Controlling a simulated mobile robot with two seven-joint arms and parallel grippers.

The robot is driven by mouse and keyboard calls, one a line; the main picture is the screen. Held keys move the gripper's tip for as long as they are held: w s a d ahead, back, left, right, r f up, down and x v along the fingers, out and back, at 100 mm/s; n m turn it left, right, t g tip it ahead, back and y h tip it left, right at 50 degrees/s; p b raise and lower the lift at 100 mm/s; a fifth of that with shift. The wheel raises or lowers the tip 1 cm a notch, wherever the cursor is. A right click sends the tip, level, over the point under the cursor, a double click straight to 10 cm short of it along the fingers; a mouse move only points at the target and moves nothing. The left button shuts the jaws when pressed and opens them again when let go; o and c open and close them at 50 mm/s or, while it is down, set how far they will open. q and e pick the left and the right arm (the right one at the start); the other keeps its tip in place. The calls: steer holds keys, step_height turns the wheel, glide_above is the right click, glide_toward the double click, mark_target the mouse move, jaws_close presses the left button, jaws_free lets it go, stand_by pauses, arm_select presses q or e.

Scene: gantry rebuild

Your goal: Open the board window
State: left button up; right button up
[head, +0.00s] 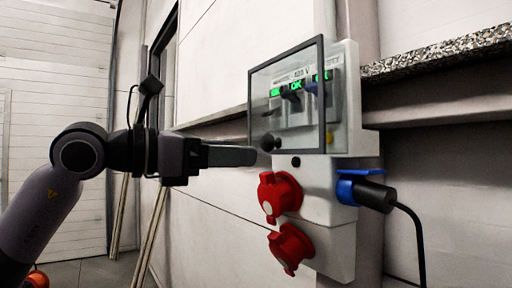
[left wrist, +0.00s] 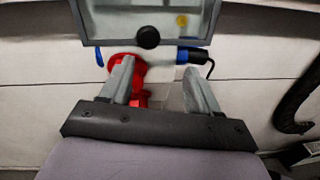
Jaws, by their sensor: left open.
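The board window (head: 287,97) is a clear pane in a dark frame on the front of a grey electrical board (head: 342,120). Switches with green labels show through it. A round black knob (head: 267,142) sits at its lower edge. My left gripper (head: 254,156) points at the board, its tips close to the knob in the head view. In the left wrist view the gripper (left wrist: 157,66) is open and empty, with the knob (left wrist: 148,37) beyond the fingertips, roughly centred between them. My right gripper is out of view.
Two red sockets (head: 279,197) stick out below the window. A blue socket with a black plug (head: 374,194) and hanging cable is at the board's lower right. A speckled ledge (head: 440,54) runs along the wall to the right.

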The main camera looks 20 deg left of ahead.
mark_target(264, 141)
arm_select(q)
steer(key=shift+t+y, duration=0.6)
steer(key=w, duration=0.1)
steer(key=w+d+r+p, duration=0.2)
steer(key=w, duration=0.1)
steer(key=shift+w+d+f, duration=0.1)
steer(key=shift+w+d, duration=0.3)
steer(key=shift+w, duration=0.2)
jaws_close()
